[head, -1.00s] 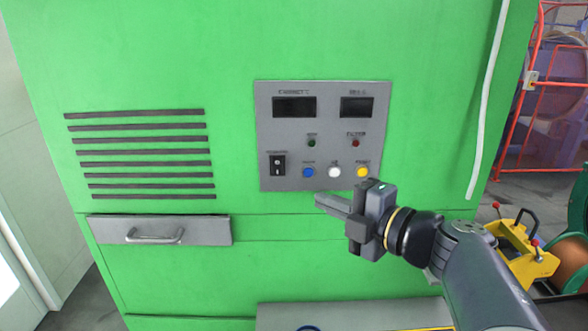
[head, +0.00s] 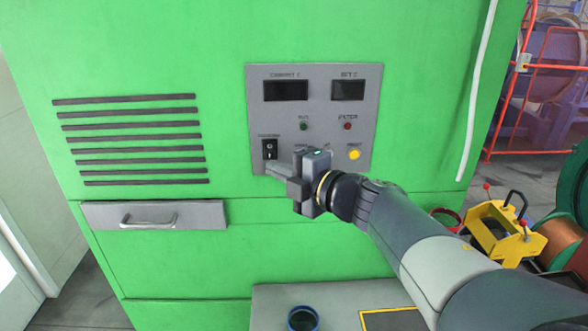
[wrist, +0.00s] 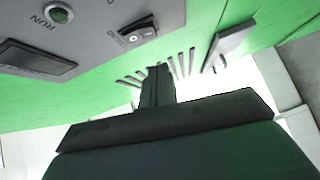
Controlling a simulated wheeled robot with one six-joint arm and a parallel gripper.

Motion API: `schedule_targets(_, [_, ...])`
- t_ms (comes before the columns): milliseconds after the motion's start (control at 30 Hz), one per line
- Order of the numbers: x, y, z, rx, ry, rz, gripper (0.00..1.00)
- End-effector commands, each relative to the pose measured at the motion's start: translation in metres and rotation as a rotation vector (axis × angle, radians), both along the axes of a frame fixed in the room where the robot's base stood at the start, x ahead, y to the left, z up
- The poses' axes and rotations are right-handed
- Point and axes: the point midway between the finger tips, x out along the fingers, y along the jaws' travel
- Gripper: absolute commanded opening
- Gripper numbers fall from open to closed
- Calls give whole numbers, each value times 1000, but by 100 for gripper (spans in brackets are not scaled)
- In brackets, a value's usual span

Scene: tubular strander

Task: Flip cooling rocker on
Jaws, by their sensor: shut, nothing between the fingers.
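The cooling rocker is a small black switch (head: 269,149) at the lower left of the grey control panel (head: 313,76) on the green cabinet. It also shows in the wrist view (wrist: 137,32), with a white mark on its face. My gripper (head: 270,172) is shut and empty, just below the rocker and in front of the panel's lower edge. In the wrist view its closed fingers (wrist: 157,80) point toward the cabinet, apart from the rocker. My gripper hides the blue and white buttons in the head view.
The panel also has two dark displays (head: 286,90), a green RUN lamp (head: 304,126), a red lamp (head: 347,126) and a yellow button (head: 354,155). A drawer with a handle (head: 148,221) is at lower left. A grey ledge (head: 275,295) juts out below.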

Motion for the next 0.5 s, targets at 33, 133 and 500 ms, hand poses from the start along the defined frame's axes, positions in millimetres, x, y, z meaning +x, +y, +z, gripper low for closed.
schedule_targets(33, [8, 1, -1, -1, 3, 0, 0])
schedule_targets(133, [20, -1, -3, -1, 2, -1, 0])
schedule_targets(500, [39, -2, -5, -1, -1, 0, 0])
